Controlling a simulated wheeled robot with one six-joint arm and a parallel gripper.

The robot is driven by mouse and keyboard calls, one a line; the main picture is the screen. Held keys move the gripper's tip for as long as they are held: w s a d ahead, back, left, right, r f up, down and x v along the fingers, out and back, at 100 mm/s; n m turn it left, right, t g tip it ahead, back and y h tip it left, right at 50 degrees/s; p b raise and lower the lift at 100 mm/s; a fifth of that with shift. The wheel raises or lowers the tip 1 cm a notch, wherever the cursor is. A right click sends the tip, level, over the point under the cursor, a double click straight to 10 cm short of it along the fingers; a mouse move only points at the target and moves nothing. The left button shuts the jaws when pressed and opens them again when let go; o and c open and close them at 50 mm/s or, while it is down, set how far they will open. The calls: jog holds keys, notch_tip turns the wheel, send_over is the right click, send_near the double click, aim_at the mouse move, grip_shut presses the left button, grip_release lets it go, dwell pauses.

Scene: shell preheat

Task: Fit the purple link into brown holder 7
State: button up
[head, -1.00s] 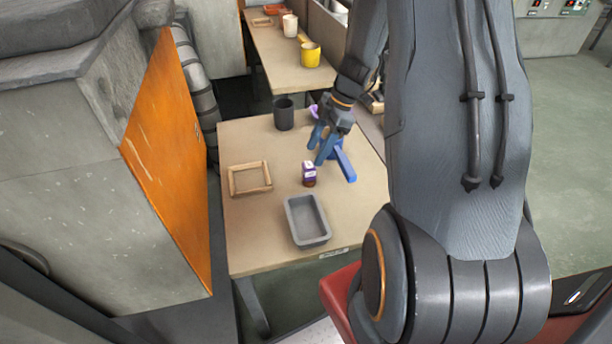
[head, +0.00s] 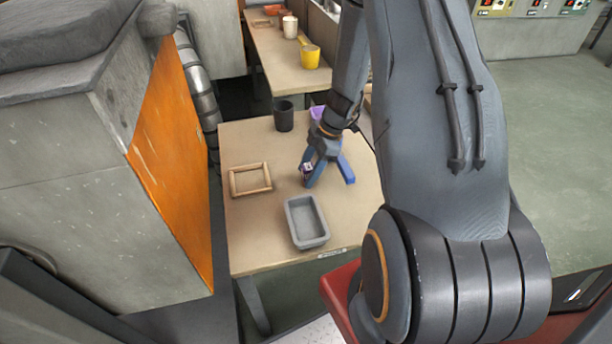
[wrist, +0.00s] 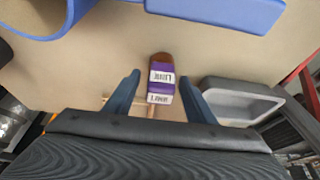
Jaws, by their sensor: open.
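The purple link (wrist: 161,78) is a small block with a purple body, white printed labels and a brown end. In the wrist view it lies between the two blue fingers of my gripper (wrist: 160,86), with a gap seen on each side. In the head view my gripper (head: 309,172) is down over the table at the link (head: 306,168), partly covering it. My gripper is open. I cannot make out a brown holder marked 7 in either view.
A wooden frame (head: 231,183) lies left of my gripper. A grey tray (head: 291,226) is nearer the front edge. A dark cup (head: 284,118) and a purple container (head: 317,112) stand behind.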

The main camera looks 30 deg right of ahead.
grip_shut()
jog(key=shift+r, duration=0.1)
